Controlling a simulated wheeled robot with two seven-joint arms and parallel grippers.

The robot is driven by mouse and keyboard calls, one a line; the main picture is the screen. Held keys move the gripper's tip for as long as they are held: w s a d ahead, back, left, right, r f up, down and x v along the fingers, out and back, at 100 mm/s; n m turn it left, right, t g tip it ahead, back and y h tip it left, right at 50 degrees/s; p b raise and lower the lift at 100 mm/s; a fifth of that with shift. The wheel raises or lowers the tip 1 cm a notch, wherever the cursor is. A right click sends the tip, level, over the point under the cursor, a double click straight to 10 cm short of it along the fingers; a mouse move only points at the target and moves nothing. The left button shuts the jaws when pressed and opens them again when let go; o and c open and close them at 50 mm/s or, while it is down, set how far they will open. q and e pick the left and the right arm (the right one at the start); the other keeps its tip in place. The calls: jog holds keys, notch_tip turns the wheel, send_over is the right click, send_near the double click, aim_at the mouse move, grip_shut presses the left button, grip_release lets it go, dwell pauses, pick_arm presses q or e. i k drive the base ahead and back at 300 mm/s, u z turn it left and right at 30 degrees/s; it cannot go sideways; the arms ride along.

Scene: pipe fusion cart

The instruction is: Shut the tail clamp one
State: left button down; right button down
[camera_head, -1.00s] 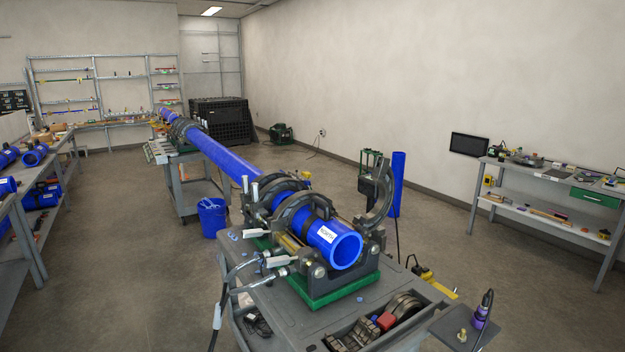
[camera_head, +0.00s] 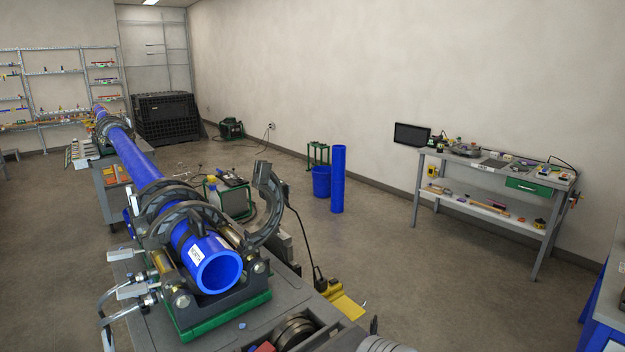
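The fusion machine holds a long blue pipe (camera_head: 192,243) with a white label near its open front end. Dark clamp rings (camera_head: 165,195) arch over the pipe behind that end. One curved clamp half (camera_head: 270,205) stands swung up and open to the right of the pipe's front end, clear of the pipe. I cannot read which clamp is tail clamp one. Metal clamp handles (camera_head: 133,290) stick out on the machine's left side. Neither of my grippers is in view.
The machine sits on a green base (camera_head: 220,318) on a grey cart. A second cart (camera_head: 112,205) stands farther back along the pipe. A workbench (camera_head: 490,170) with a monitor is at the right. Open floor lies between the cart and that workbench.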

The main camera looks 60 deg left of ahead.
aim_at(272, 189)
jog(key=i, duration=1)
jog(key=u, duration=2.7)
